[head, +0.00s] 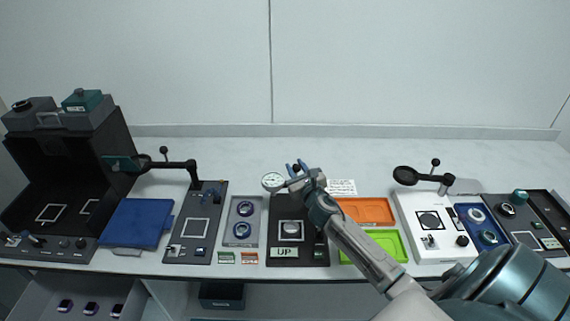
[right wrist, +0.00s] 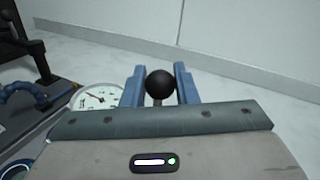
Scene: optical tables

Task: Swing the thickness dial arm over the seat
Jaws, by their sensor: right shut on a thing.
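The thickness dial (head: 273,181) has a round white face and shows at the left of my right gripper, above the back of a dark base plate (head: 283,214). The seat (head: 291,230) is a light round piece on that plate, in front of the dial. My right gripper (head: 296,168) is shut on the black ball knob (right wrist: 159,83) of the dial arm, with one blue finger on each side of it. The dial face also shows in the right wrist view (right wrist: 95,98), left of the fingers. Most of the dial arm is hidden by my gripper. My left gripper is not in view.
An "UP" sign (head: 285,252) lies at the plate's front. An orange tray (head: 367,208) and a green tray (head: 395,236) lie to the right, under my right arm. A grey holder (head: 253,211) with round parts stands left.

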